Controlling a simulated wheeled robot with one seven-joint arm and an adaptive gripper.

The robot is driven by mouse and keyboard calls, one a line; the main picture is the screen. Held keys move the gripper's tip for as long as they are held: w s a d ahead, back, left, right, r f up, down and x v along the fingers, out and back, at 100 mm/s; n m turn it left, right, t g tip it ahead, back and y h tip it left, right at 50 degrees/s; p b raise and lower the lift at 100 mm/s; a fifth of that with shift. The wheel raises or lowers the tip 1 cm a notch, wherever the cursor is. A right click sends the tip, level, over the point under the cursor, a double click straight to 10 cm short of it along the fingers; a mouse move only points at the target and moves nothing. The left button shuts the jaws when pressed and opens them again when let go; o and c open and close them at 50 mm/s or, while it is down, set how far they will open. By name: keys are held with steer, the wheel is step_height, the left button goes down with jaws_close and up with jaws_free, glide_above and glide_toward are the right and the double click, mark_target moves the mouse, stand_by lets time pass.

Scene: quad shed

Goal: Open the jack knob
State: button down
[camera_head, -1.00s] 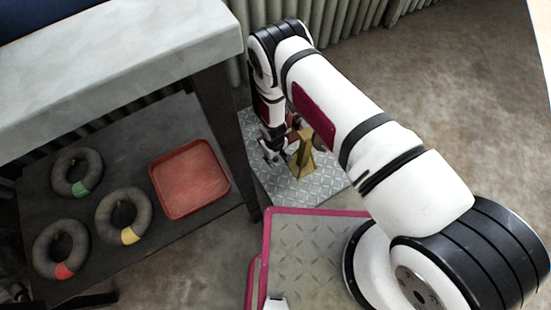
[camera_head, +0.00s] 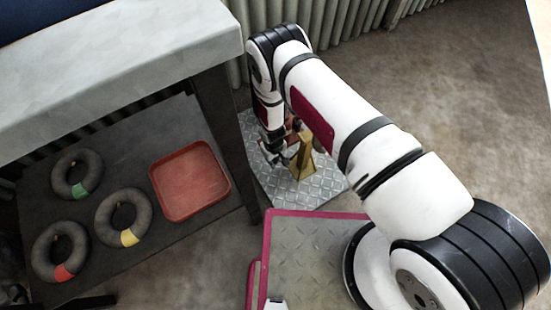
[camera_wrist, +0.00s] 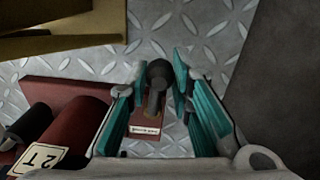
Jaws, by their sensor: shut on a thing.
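The jack is red, with a "2T" label on its body (camera_wrist: 62,140) at the lower left of the wrist view. Its knob (camera_wrist: 158,76) is dark and round-ended on a short stem, above a red plate with a small white label. My gripper (camera_wrist: 160,70) has its teal-padded fingers shut on the knob, one on each side. In the head view my gripper (camera_head: 277,158) is low over the metal plate, and my arm hides most of the jack.
A brass-coloured stand (camera_head: 304,163) is close beside my gripper on the diamond-patterned metal plate (camera_head: 322,187). A workbench (camera_head: 120,70) stands left; its lower shelf holds a red tray (camera_head: 190,180) and several dark rings. Open floor (camera_head: 450,110) lies to the right.

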steer(key=a+m, duration=0.1)
steer(key=m, duration=0.1)
steer(key=a+m, duration=0.1)
steer(key=m, duration=0.1)
steer(key=shift+s+a+m, duration=0.2)
steer(key=shift+s+m, duration=0.15)
steer(key=shift+m, duration=0.05)
steer(key=a+m, duration=0.1)
steer(key=m, duration=0.2)
steer(key=shift+a+m, duration=0.3)
steer(key=shift+a, duration=0.1)
steer(key=a+m, duration=0.1)
steer(key=m, duration=0.1)
steer(key=w+a+m, duration=0.1)
steer(key=m, duration=0.1)
steer(key=shift+m, duration=0.3)
steer(key=shift+w+a+m, duration=0.35)
steer(key=shift+w+m, duration=0.05)
steer(key=shift+m, duration=0.65)
steer(key=shift+w+a+m, duration=0.3)
steer(key=shift+w+m, duration=0.05)
steer(key=shift+m, duration=0.7)
steer(key=shift+g, duration=0.3)
steer(key=c, duration=1.4)
jaws_free()
